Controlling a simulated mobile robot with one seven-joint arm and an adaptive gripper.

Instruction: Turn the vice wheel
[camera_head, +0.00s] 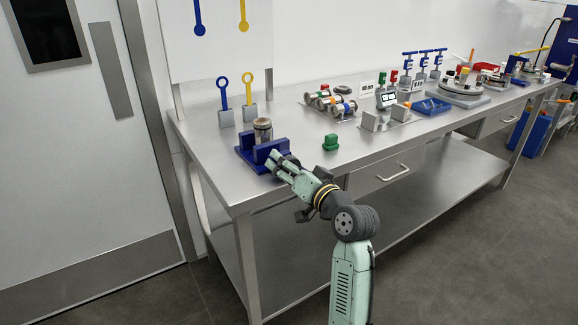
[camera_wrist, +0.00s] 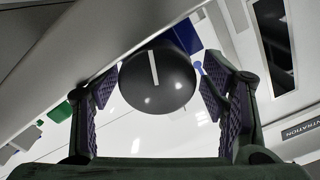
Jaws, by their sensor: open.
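The blue vice (camera_head: 247,157) stands at the near left end of the steel bench, with a metal-and-glass cylinder (camera_head: 263,131) upright between its jaws. The vice wheel (camera_wrist: 158,92) shows in the wrist view as a dark round disc with a white line from its centre up to its top edge. My gripper (camera_head: 281,160) is at the front of the vice in the head view. In the wrist view its two purple-padded fingers are open, one to each side of the wheel, with visible gaps. In the head view my gripper hides most of the wheel.
Blue and yellow keys (camera_head: 249,88) stand in holders behind the vice. Pipe fittings (camera_head: 331,100) and a blue tray (camera_head: 431,106) are farther right. The bench front edge runs below my arm.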

